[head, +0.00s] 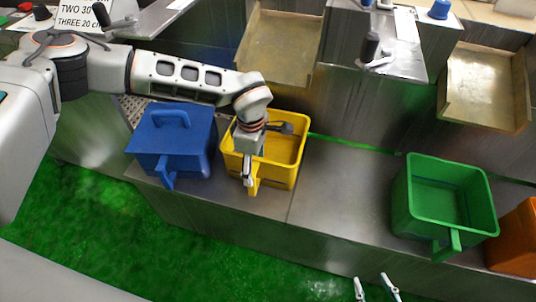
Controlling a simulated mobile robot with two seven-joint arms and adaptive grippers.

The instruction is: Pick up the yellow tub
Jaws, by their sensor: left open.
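The yellow tub (288,150) stands upright on the metal ledge left of the middle, open at the top, with a handle (254,187) on its front side. My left gripper (247,178) is open and points down at the tub's front rim, by the handle. The gripper and wrist cover part of the rim and the inside. Whether the fingers touch the handle or straddle it I cannot tell. My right gripper (375,288) shows only its two fingertips at the bottom edge, apart and empty, away from the tub.
A blue lidded tub (172,140) stands close on the left of the yellow tub. A green tub (440,215) and an orange tub (517,240) stand at the right. Metal chutes (280,45) hang behind. The ledge (340,195) between yellow and green tubs is clear.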

